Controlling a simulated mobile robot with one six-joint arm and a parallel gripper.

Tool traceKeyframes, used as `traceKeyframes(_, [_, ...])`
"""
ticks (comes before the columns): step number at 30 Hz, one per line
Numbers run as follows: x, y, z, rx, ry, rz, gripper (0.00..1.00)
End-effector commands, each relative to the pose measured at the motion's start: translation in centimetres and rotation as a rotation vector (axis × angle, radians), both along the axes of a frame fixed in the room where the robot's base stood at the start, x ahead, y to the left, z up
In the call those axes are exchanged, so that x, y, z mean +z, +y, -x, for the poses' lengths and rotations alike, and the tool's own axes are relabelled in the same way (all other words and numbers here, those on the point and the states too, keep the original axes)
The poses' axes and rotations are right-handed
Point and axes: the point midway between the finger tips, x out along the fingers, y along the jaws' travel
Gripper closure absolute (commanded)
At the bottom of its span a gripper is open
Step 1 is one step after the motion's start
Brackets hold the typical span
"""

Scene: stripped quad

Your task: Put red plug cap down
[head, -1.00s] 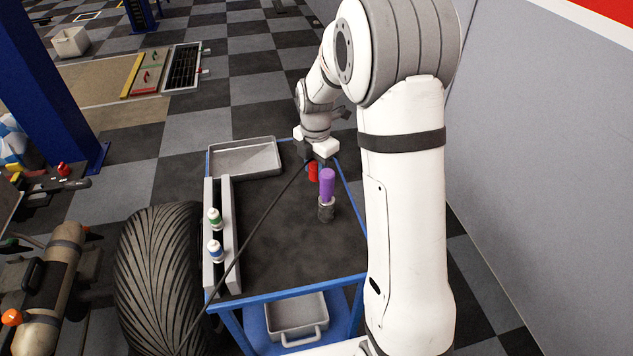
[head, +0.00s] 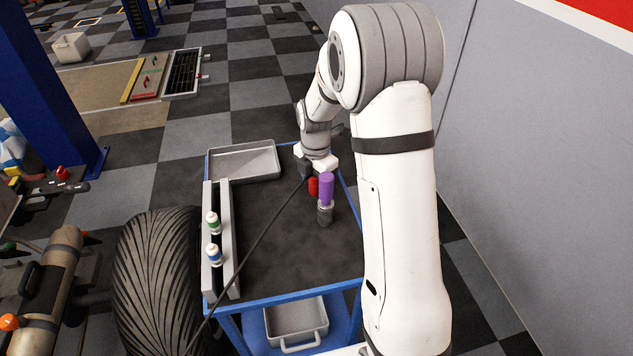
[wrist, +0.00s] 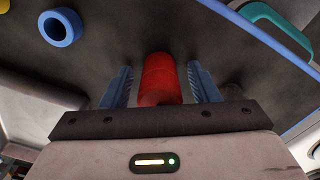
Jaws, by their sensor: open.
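The red plug cap (head: 313,187) is on the dark cart top (head: 275,235), just left of a purple cylinder (head: 326,189). My gripper (head: 314,174) is over the cap from behind, pointing down. In the wrist view the red plug cap (wrist: 160,78) lies between the two blue ribbed fingers of my gripper (wrist: 161,82). The fingers are open, with a gap showing on each side of the cap. The cap's contact with the cart top is hard to see.
The purple cylinder stands upright in a grey metal holder (head: 325,214), close to the cap. A grey tray (head: 245,146) lies at the back left. A rail (head: 229,240) with two small bottles runs along the left edge. The middle of the cart top is clear.

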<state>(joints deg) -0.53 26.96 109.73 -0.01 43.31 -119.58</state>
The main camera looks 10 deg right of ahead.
Motion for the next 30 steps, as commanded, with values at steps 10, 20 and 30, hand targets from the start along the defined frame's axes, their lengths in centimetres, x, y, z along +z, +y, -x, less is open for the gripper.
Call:
traceKeyframes(10, [1.6,-0.1,-0.1,-0.001,-0.004,0.000,0.45])
traceKeyframes(20, [8.6,-0.1,-0.1,-0.002,-0.004,0.000,0.45])
traceKeyframes(30, [12.2,-0.1,0.0,-0.002,-0.001,-0.001,0.45])
